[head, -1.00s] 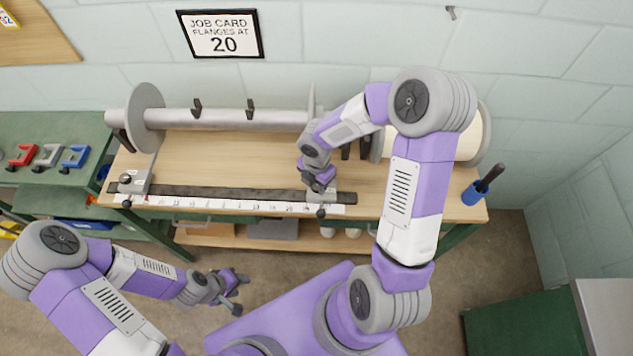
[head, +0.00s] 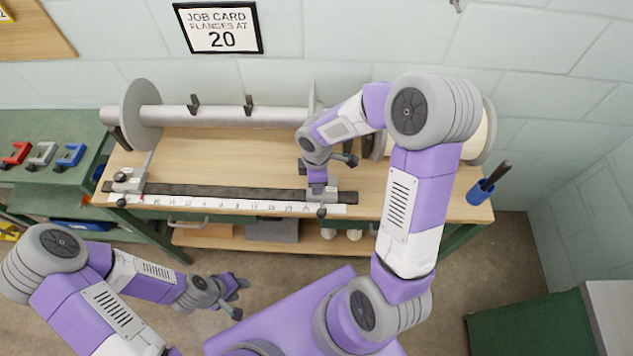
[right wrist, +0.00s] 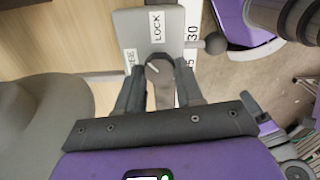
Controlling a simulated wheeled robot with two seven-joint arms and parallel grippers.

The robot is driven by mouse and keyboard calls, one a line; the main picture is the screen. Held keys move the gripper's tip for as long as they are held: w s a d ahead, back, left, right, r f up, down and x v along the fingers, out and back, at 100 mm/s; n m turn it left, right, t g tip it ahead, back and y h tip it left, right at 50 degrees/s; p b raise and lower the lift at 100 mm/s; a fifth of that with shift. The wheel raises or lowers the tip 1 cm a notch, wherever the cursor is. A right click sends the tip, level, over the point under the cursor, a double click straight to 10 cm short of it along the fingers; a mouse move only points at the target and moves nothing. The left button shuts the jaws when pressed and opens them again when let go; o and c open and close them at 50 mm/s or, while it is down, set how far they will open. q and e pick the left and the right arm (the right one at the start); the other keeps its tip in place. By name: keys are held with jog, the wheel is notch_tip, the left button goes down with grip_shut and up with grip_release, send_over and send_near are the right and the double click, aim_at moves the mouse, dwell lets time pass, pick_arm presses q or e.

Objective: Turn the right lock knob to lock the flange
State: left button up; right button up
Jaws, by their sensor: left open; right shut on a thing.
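The right lock knob (right wrist: 158,68) is a round dark knob with a short white mark, on a grey block (right wrist: 140,25) of the right flange carriage. A LOCK label (right wrist: 157,27) is beyond the knob and a partly hidden FREE label (right wrist: 130,62) is to its left. The mark seems to slant toward the left, but its exact setting is hard to read. My right gripper (right wrist: 160,85) is shut on the knob, one finger on each side. In the head view my right gripper (head: 317,187) hides the knob. My left gripper (head: 234,290) is open and empty, in front of the bench.
The scale strip (head: 225,205) runs along the bench front, with the left carriage (head: 130,181) at its left end. A steel beam (head: 175,115) with a left flange disc (head: 140,115) lies behind. A blue holder (head: 480,193) stands on the bench's right end.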

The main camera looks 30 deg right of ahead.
jog(key=m+b, duration=0.1)
jog(key=m, duration=0.3)
jog(key=shift+m, duration=0.3)
jog(key=shift+w+m+b, duration=0.1)
jog(key=shift+m+b, duration=0.6)
jog(key=shift+m, duration=1)
jog(key=o, duration=1)
jog(key=shift+o, duration=0.2)
jog(key=shift+r, duration=0.1)
notch_tip(320, 180, up, 8)
jog(key=shift+f+p, duration=0.25)
jog(key=shift+p, duration=0.85)
